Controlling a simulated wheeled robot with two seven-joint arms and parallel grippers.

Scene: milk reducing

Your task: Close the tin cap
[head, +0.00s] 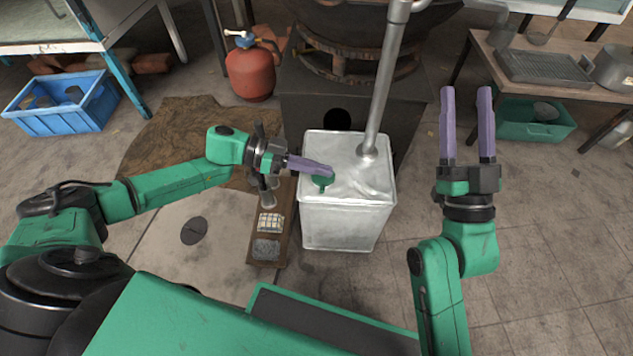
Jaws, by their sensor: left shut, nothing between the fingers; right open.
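A square silver metal tin (345,222) stands in front of me in the middle of the head view. A small green cap (323,182) is on its top near the left edge. I cannot tell whether the cap is seated or loose. My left gripper (330,171) is shut and empty, with its purple fingers directly over or touching the cap and partly hiding it. My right gripper (467,92) is open and empty, its fingers pointing away from me, to the right of the tin.
A grey pipe (385,80) rises from the tin's top right. A narrow wooden board (263,250) with small items lies left of the tin. A dark stove (300,110) stands behind it. A red gas cylinder (250,72) is at back left.

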